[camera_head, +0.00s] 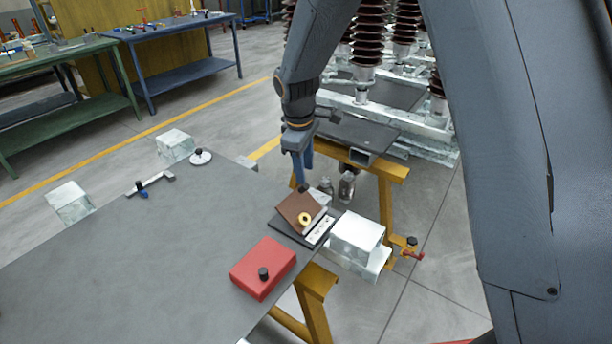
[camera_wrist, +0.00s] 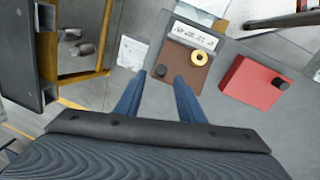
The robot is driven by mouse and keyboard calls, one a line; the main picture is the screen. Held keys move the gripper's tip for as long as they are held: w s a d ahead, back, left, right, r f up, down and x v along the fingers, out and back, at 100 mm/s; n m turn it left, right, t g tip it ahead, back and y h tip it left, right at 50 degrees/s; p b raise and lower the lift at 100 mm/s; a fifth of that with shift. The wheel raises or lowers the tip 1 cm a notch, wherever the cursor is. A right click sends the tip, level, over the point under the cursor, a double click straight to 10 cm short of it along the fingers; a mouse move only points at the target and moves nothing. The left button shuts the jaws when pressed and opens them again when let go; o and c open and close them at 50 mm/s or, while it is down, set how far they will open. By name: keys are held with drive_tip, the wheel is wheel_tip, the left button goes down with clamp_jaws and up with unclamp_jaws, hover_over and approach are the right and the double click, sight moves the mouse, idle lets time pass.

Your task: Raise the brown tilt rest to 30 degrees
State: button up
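The brown tilt rest (camera_head: 292,209) sits at the right end of the grey table, on a dark base (camera_head: 288,232). It carries a brass ring (camera_head: 305,219), a black knob at its far edge and a white marked scale plate (camera_head: 319,229). Its angle is not readable. In the wrist view the brown rest (camera_wrist: 182,64) lies just beyond my fingertips, with the black knob (camera_wrist: 161,71) between them. My gripper (camera_head: 304,184) is above the far edge, pointing down. Its blue fingers (camera_wrist: 159,76) are apart; contact with the knob cannot be told.
A red box with a black knob (camera_head: 262,268) stands close by on the table (camera_head: 130,260). A white block (camera_head: 356,238) is beside the right edge. A metal bar tool (camera_head: 150,184) and a white disc (camera_head: 200,157) lie at the back. The table's middle is clear.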

drive_tip(key=p, duration=0.1)
hover_over(304, 208)
drive_tip(key=w, duration=0.4)
drive_tip(key=shift+s+d+f, duration=0.1)
drive_tip(key=shift+s+f, duration=0.05)
drive_tip(key=shift+f, duration=1.35)
drive_tip(key=shift+s+d+f, duration=0.1)
drive_tip(key=shift+f, duration=1.35)
clamp_jaws()
